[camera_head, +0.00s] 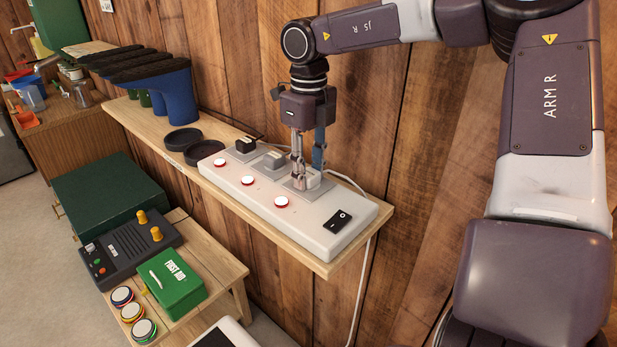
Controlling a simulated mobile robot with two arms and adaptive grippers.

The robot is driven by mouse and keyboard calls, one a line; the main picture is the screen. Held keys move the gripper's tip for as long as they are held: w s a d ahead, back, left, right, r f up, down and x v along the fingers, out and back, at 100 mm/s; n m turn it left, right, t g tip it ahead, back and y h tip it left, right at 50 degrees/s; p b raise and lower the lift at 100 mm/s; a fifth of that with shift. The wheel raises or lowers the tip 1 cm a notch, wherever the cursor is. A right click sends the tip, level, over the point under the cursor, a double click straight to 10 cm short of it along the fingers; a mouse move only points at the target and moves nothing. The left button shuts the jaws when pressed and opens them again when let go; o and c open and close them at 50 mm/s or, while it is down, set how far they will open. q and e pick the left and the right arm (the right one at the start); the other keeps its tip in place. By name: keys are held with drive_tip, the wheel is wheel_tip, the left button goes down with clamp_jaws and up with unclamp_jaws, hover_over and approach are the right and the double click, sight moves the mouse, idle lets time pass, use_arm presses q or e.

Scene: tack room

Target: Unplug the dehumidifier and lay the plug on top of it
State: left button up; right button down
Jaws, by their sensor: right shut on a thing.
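A white power strip (262,205) lies on a wooden wall shelf, with red-ringed white buttons along its front and a black switch at its right end. A black plug (246,143) and a grey plug (273,159) sit in its sockets. My right gripper (304,180) points down over the rightmost socket, shut on a pale plug (313,179) that the fingers largely hide. I cannot tell whether this plug is fully seated. No label shows which plug belongs to the dehumidifier, and I cannot identify the dehumidifier. My left gripper is out of view.
Blue boots (175,92) and black round dishes (203,152) stand left on the shelf. A white cord (361,285) hangs at its right end. Below are a green first aid box (174,282), a dark control box (130,247) and a partly cut-off white-framed object (229,334). The plank wall is close behind.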

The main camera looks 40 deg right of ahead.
sight(309, 172)
drive_tip(key=shift+r, duration=0.1)
drive_tip(key=shift+r+p, duration=1.85)
drive_tip(key=shift+r, duration=1.05)
